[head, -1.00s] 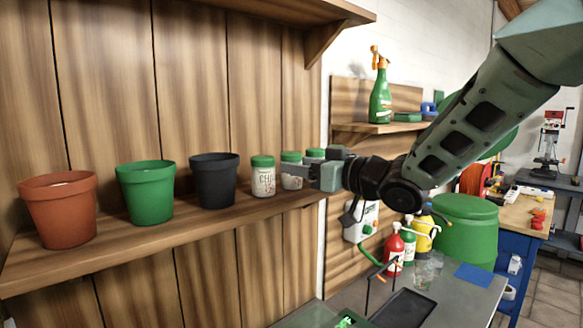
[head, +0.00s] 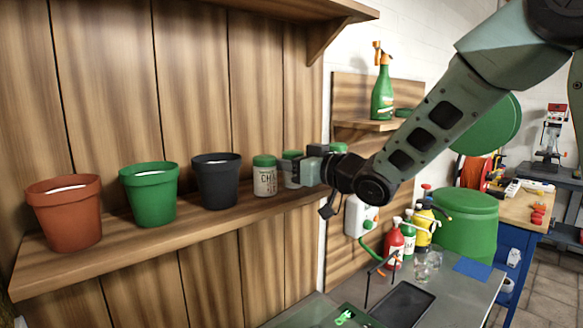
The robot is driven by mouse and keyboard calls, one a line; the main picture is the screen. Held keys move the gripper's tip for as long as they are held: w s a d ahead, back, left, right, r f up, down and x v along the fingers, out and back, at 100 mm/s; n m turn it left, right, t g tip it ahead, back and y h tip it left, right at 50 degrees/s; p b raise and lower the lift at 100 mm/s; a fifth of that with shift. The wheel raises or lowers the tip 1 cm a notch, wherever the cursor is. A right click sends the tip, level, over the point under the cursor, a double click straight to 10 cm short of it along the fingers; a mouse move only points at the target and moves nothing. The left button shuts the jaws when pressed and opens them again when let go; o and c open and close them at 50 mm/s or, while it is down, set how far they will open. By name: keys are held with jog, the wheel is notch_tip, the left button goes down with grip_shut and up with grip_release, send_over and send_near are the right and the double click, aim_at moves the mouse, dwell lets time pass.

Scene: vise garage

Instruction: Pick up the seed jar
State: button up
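Small jars with green lids and pale labels stand at the right end of the wooden wall shelf. The nearest jar (head: 264,178) stands clear, its label partly readable. A second jar (head: 291,182) is partly covered by the fingers of my gripper (head: 288,168). A third green lid (head: 338,147) shows behind the gripper; its body is hidden. I cannot tell which is the seed jar. My gripper reaches in from the right, level with the jars, its fingers pointing left. Whether they are around the second jar or in front of it, and their opening, is unclear.
A black pot (head: 216,181), a green pot (head: 149,194) and a terracotta pot (head: 66,212) line the shelf (head: 150,249) to the left. A shelf bracket (head: 325,38) hangs above. A green spray bottle (head: 382,88) stands on the far shelf.

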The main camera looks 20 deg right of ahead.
jog(key=shift+r, duration=0.15)
notch_tip(320, 180, up, 10)
jog(key=shift+f+b, duration=0.1)
jog(key=shift+b, duration=0.25)
jog(key=shift+o, duration=1.1)
jog(key=shift+c, duration=1.1)
